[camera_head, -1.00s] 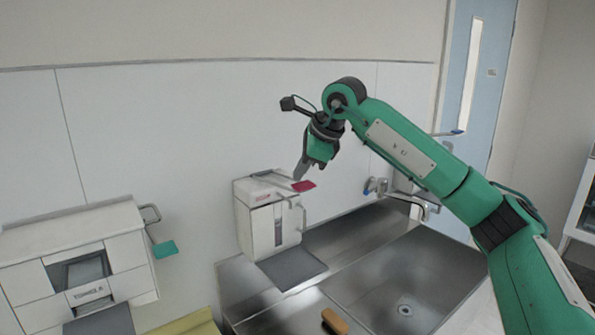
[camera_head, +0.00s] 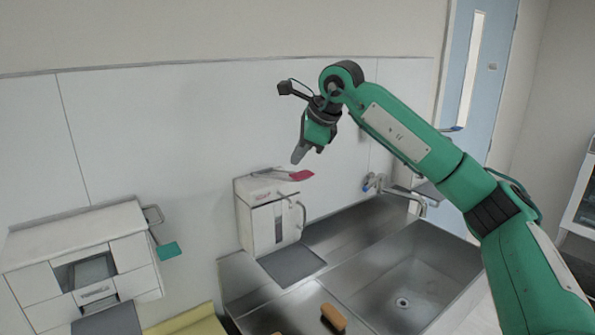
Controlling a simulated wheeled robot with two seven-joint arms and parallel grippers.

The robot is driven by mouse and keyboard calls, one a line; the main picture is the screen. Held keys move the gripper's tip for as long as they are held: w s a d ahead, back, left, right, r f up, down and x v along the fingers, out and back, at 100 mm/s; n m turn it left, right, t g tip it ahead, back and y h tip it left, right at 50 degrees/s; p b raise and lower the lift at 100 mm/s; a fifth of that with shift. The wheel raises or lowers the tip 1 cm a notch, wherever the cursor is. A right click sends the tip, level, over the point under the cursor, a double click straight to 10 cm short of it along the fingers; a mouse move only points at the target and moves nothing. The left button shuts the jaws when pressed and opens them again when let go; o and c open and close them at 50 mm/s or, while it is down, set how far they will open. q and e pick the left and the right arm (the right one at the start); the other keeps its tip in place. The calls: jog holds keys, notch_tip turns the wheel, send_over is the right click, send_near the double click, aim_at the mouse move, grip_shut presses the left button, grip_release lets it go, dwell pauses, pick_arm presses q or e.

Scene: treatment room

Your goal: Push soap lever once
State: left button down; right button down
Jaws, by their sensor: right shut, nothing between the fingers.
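A white soap dispenser (camera_head: 262,225) is fixed to the wall above the left part of the sink. Its lever with a red tip (camera_head: 300,176) sticks out at the top of the dispenser. My right gripper (camera_head: 297,158) is shut and empty. It points down just above the red tip, with a small gap showing between them in this view. My left gripper is not in view.
A steel sink (camera_head: 402,300) with a wall faucet (camera_head: 400,191) lies at the right. A brown-handled brush (camera_head: 333,317) lies at the sink's front edge. A second white dispenser (camera_head: 85,262) with a green-tipped lever (camera_head: 167,251) hangs at the left.

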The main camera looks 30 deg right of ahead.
jog(key=r+p, duration=0.2)
jog(key=w+r+p, duration=0.1)
jog(key=r+p, duration=0.1)
jog(key=r, duration=0.1)
jog(key=shift+w+a, duration=0.1)
jog(key=shift+f, duration=0.1)
dwell(0.3)
dwell(0.5)
